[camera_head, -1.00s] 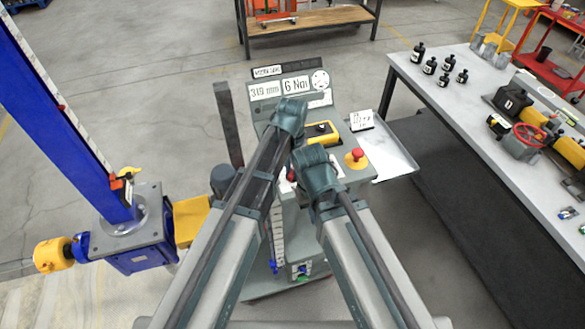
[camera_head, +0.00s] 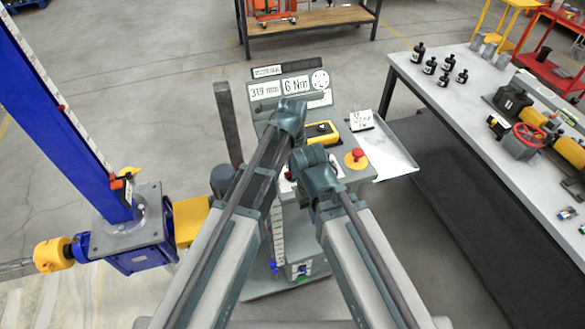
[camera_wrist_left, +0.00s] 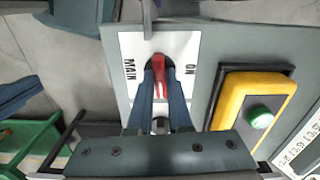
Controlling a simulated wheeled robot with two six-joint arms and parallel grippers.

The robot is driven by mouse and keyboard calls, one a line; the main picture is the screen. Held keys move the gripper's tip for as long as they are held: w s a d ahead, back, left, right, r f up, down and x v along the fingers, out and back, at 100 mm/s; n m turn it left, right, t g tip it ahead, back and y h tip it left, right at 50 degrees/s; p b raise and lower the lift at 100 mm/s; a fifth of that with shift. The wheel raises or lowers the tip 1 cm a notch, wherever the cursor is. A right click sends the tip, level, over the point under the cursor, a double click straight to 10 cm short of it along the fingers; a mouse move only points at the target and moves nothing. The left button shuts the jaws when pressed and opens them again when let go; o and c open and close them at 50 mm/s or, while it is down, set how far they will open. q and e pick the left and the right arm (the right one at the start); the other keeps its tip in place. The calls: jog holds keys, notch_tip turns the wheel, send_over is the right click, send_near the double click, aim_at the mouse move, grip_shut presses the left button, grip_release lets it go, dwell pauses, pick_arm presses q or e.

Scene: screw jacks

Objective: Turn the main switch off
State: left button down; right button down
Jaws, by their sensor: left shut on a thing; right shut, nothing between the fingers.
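The main switch has a red handle (camera_wrist_left: 160,68) on a white plate (camera_wrist_left: 131,45) lettered MAIN and ON in the left wrist view. The handle points up in that picture, between the two words. My left gripper (camera_wrist_left: 160,88) is shut on this handle, a finger on either side.
A yellow box with a green button (camera_wrist_left: 260,117) is beside the switch plate. A red stop button (camera_head: 357,153) sits at the console's right. A screw jack with a blue column (camera_head: 75,130) stands left. A workbench (camera_head: 450,105) is at the right, with open floor between.

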pick_arm(q)
jog(key=shift+m, duration=0.6)
jog(key=c, duration=0.8)
grip_release()
jog(key=shift+c, duration=0.2)
jog(key=shift+r, duration=0.1)
notch_tip(320, 180, up, 14)
jog(key=p, duration=1.3)
jog(key=shift+f+p, duration=0.2)
jog(key=shift+p, duration=0.2)
